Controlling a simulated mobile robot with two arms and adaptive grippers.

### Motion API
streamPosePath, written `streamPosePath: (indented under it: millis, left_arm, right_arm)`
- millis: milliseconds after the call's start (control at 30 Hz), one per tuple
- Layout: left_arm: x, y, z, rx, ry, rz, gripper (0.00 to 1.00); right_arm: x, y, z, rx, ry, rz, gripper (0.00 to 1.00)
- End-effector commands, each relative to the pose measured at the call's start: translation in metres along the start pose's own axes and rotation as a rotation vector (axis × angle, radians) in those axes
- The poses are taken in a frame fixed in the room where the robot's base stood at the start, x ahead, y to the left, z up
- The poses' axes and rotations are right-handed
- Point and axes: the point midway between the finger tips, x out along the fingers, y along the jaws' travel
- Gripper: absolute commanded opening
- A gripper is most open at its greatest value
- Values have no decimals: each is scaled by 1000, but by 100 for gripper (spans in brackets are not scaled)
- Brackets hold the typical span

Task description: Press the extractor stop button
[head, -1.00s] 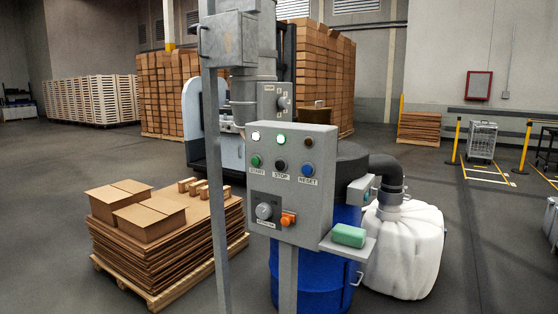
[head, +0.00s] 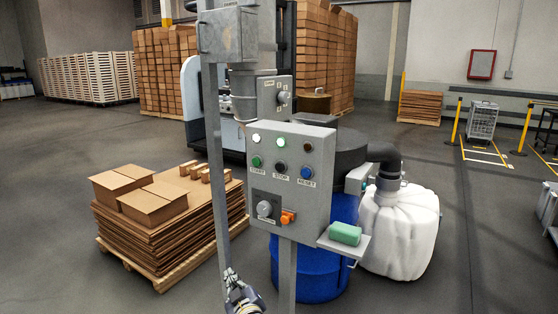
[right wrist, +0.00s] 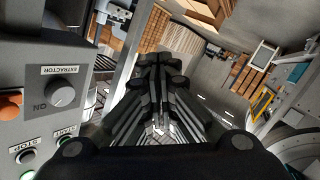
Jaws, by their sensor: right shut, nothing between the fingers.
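The grey control panel (head: 318,200) stands on a post in the middle of the head view. Its dark stop button (head: 280,168) sits between the green start button (head: 256,162) and the blue reset button (head: 306,173). My right gripper (head: 234,281) is low in the head view, below and left of the panel, shut and empty. In the right wrist view its closed fingers (right wrist: 160,78) point away from the camera, apart from the panel. There the stop button (right wrist: 25,157) and the extractor knob (right wrist: 62,93) show at the left. My left gripper is not in view.
A thin upright post (head: 217,180) stands just left of the panel. A green block (head: 345,233) lies on a small shelf at its lower right. A blue drum (head: 315,272) and a white sack (head: 398,230) are behind. A pallet of flat cardboard (head: 165,235) stands left.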

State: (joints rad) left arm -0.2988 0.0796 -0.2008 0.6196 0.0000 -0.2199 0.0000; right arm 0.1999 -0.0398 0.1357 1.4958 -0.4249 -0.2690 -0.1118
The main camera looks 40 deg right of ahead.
Motion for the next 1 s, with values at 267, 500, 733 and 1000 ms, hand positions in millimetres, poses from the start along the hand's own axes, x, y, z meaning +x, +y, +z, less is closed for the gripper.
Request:
streamPosePath:
  millis: [267,500,733,1000]
  left_arm:
    - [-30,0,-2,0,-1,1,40]
    - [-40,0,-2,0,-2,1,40]
    - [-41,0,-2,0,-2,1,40]
    - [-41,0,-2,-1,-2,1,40]
  right_arm:
    - [-12,123,-153,-16,193,224,0]
    - [-35,184,-217,-23,278,350,0]
    - [-41,197,-229,-25,294,376,0]
    - [-40,196,-228,-26,294,375,0]
